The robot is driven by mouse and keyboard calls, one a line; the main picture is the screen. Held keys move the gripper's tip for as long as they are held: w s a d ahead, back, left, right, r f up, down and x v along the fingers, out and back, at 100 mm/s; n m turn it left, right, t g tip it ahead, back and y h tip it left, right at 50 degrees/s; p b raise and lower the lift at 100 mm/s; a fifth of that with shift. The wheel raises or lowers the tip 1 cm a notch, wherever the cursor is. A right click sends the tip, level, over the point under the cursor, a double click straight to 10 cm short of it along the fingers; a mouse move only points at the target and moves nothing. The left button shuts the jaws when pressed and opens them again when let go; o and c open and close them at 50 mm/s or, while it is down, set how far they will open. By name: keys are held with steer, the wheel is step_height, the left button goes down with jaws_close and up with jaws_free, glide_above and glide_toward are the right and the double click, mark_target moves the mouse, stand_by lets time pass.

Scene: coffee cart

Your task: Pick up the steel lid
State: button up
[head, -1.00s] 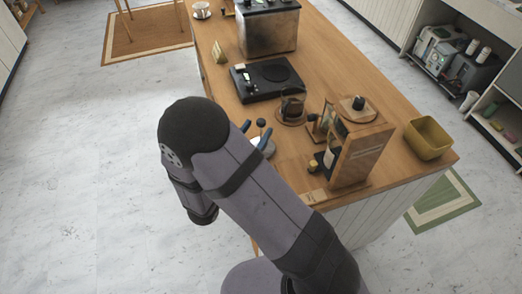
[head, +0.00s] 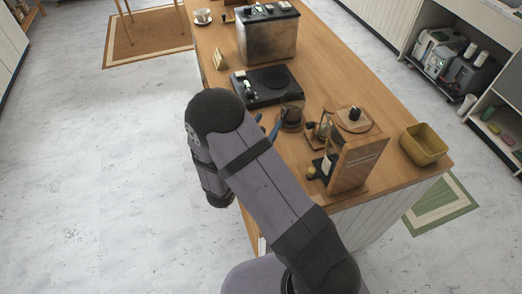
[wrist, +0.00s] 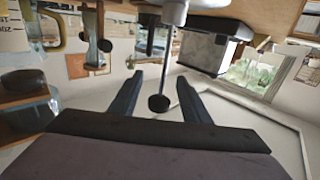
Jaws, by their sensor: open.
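I cannot clearly make out the steel lid in the head view, where my arm covers the area around my gripper (head: 265,124). Only the blue fingertips show past the arm, at the near left edge of the wooden counter (head: 320,68). In the wrist view, which looks upside down, my gripper (wrist: 160,78) is open, its two fingers well apart. A black round knob (wrist: 159,103) on a thin stem shows between the fingers, with no visible contact. A pale metal piece (wrist: 175,12) shows at the top edge; I cannot tell whether it is the lid.
A dark glass vessel (head: 291,117) stands just right of my gripper. A wooden stand (head: 350,155) and a yellow bin (head: 424,146) are farther right. A black flat appliance (head: 265,87) and a steel machine (head: 268,38) stand behind.

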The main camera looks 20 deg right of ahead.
steer(key=shift+w+d, duration=0.25)
steer(key=shift+w, duration=0.05)
jaws_close()
steer(key=shift+r, duration=0.15)
